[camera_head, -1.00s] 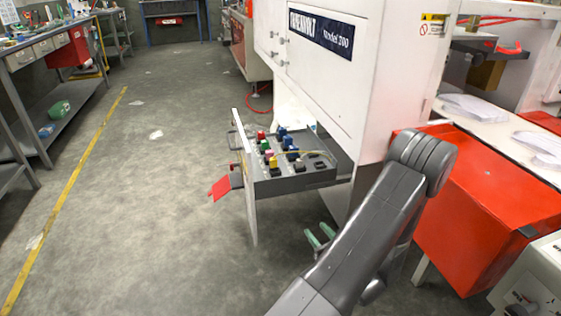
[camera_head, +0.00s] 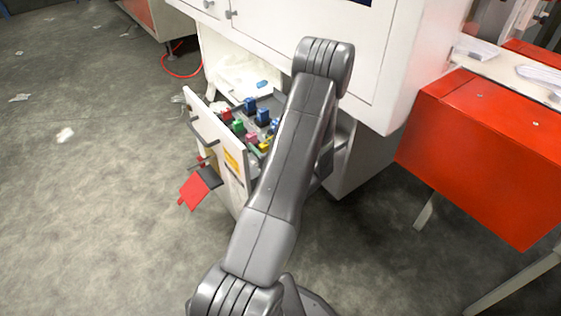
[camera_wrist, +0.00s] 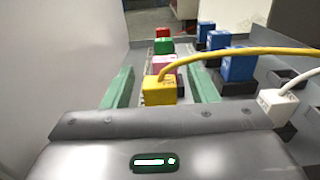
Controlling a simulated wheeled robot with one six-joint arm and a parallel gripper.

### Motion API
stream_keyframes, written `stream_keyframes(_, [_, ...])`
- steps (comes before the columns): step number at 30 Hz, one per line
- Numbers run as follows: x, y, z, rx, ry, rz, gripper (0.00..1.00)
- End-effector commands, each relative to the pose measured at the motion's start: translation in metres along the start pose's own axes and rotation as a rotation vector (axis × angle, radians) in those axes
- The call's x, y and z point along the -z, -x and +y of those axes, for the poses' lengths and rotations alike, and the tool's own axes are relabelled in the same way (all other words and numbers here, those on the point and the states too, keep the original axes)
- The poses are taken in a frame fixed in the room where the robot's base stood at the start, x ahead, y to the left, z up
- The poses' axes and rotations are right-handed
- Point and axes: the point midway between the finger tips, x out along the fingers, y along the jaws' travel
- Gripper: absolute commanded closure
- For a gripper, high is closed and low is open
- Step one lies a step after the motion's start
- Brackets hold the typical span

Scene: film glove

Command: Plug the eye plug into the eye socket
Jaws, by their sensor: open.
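In the wrist view my open gripper (camera_wrist: 159,78) has its two green fingers on either side of a yellow plug (camera_wrist: 158,91) with a yellow cable. Both fingers look apart from it. Beyond it in a row stand a pink plug (camera_wrist: 164,64), a green plug (camera_wrist: 164,46) and a red plug (camera_wrist: 163,33). Several blue plugs (camera_wrist: 238,65) stand to the right, and a white plug (camera_wrist: 277,105) with a white cable at far right. Dark sockets (camera_wrist: 292,77) show beside them. No eye marking is readable, so I cannot tell which plug is the eye plug. In the head view my arm hides the gripper.
The plugs are in an open drawer (camera_head: 217,131) under a white cabinet (camera_head: 385,75). A red tag (camera_head: 194,191) hangs from the drawer's front. A red box-shaped bench (camera_head: 485,150) stands at right.

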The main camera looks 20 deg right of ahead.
Motion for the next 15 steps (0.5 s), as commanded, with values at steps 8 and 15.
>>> stream_keyframes(8, [-0.0002, -0.0132, 0.0002, 0.000, 0.000, 0.000, 0.47])
stream_keyframes(15, [-0.0003, -0.0129, 0.0000, 0.000, 0.000, 0.000, 0.55])
